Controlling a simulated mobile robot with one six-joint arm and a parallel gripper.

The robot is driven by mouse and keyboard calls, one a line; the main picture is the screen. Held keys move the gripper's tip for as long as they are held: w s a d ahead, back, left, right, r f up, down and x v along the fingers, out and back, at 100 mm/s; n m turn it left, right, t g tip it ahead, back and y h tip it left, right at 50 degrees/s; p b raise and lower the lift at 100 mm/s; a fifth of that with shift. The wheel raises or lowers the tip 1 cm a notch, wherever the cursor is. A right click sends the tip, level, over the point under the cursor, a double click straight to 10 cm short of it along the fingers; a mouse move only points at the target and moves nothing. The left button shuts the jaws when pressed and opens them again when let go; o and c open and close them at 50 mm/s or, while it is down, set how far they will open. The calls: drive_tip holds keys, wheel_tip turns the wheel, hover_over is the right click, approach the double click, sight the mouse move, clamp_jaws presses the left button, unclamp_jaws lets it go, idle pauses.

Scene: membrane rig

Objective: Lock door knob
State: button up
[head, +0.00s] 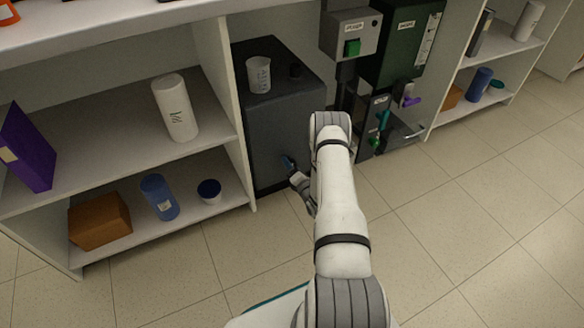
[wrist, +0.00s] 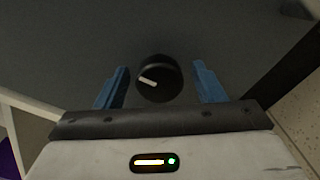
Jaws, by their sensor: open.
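In the wrist view a round black knob (wrist: 160,78) with a short white pointer line sits on a dark grey door face (wrist: 215,35). The white line points to the left and slightly up. My gripper (wrist: 160,85) is open, with one blue finger on each side of the knob and a gap visible on both sides. In the head view my gripper (head: 289,164) is in front of the dark grey cabinet (head: 272,125), low on its front. The knob is hidden there behind my gripper and arm.
A clear beaker (head: 259,75) stands on the cabinet top. Green and grey equipment (head: 405,45) is at right. The tiled floor (head: 470,210) is clear.

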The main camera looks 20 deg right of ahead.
drive_tip(key=shift+c, duration=0.4)
drive_tip(key=c, duration=0.9)
drive_tip(key=shift+d, duration=0.1)
